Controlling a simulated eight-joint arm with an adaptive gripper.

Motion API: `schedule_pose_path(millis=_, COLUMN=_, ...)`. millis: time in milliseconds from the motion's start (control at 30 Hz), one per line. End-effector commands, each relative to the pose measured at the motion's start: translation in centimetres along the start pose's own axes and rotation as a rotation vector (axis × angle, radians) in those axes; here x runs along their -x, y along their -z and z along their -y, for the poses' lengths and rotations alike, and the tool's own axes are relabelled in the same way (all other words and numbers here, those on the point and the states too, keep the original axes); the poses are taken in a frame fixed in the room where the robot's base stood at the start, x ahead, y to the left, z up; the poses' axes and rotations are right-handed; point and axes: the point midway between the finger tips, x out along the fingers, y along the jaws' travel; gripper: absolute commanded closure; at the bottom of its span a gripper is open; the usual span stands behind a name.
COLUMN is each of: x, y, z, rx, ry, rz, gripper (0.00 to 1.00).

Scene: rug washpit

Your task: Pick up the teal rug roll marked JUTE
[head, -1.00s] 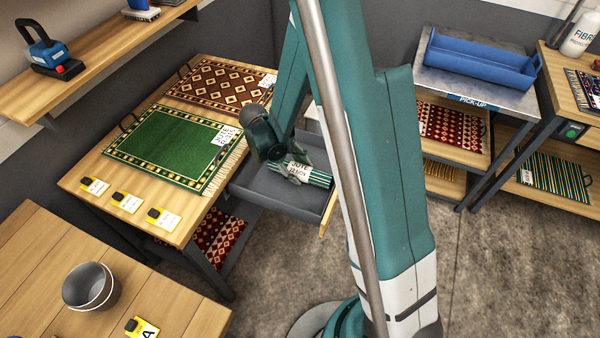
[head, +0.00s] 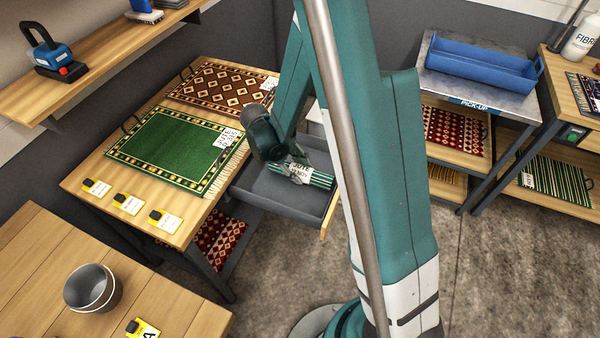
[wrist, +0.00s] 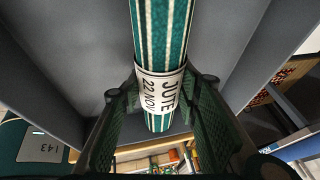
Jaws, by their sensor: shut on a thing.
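The teal rug roll (head: 320,179) has pale stripes and a white paper band reading JUTE, 22 NOV. In the head view it is at the open grey drawer (head: 262,188) under the table. In the wrist view the roll (wrist: 160,30) runs down the middle, with the drawer's grey walls around it. My gripper (wrist: 160,105) has one finger on each side of the roll at the paper band and is shut on it. In the head view my gripper (head: 290,168) is over the drawer, partly hidden by my wrist. I cannot tell whether the roll touches the drawer floor.
The table beside the drawer bears a green rug (head: 168,148), a brown patterned rug (head: 215,82) and yellow tags. A blue tray (head: 480,65) sits on the PICK-UP stand (head: 512,98) at right. Bare floor lies at right.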

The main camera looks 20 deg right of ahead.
Motion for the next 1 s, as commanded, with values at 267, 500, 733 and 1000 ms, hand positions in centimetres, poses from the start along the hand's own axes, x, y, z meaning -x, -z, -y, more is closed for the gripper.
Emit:
schedule_pose_path(millis=267, x=3.1, y=1.3, z=0.8, rx=0.0, ry=0.0, rz=0.0, gripper=0.83)
schedule_pose_path(millis=500, x=6.1, y=2.5, z=1.5, rx=0.0, ry=0.0, rz=0.0, gripper=0.83)
schedule_pose_path(millis=733, x=7.8, y=3.2, z=2.0, rx=0.0, ry=0.0, rz=0.0, gripper=0.83)
schedule_pose_path(millis=1000, x=8.2, y=3.4, z=2.0, rx=0.0, ry=0.0, rz=0.0, gripper=0.83)
